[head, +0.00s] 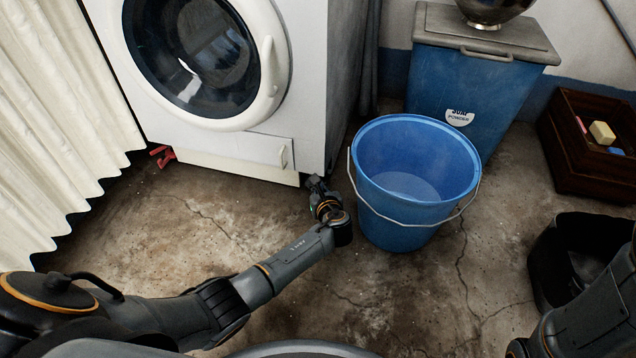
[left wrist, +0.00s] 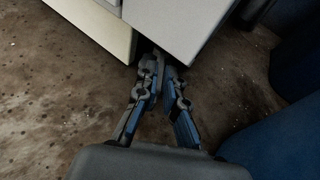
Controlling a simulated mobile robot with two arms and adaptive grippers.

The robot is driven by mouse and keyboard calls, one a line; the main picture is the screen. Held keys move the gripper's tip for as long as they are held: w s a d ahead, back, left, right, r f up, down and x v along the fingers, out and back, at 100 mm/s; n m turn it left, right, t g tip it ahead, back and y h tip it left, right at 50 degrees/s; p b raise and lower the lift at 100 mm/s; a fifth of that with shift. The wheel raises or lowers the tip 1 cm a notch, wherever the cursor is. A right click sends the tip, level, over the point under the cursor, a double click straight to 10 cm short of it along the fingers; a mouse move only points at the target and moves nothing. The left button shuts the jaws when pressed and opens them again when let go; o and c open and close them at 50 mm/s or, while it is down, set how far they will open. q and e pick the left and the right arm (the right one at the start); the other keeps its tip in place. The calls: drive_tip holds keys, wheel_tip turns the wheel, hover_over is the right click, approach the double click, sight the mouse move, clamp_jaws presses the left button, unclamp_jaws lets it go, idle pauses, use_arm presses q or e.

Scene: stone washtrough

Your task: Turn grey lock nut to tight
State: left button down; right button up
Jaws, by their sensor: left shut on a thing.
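The white washing machine (head: 325,80) stands at the back, with its lower front corner above my left gripper (head: 315,184). In the left wrist view, the two fingers of my left gripper (left wrist: 162,66) come together just under that machine corner (left wrist: 180,25). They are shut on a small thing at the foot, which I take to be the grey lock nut. The nut is hidden by the fingertips and shadow, so its turn cannot be read. My right gripper is out of view.
A blue bucket (head: 405,222) with a wire handle stands close to the right of my left gripper. Behind it is a blue soap-powder bin (head: 470,85). A dark wooden crate (head: 580,175) is at the right. A red object (head: 162,156) lies by the machine's left foot. A pale curtain (head: 55,120) hangs left.

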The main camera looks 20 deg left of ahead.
use_arm(q)
drive_tip(key=shift+w+n+y, duration=0.2)
drive_tip(key=shift+n+y, duration=0.1)
drive_tip(key=shift+y, duration=0.1)
drive_tip(key=c, duration=1.6)
unclamp_jaws()
drive_tip(key=shift+c, duration=0.2)
drive_tip(key=shift+o, duration=1)
drive_tip(key=shift+d, duration=0.1)
drive_tip(key=shift+f, duration=0.1)
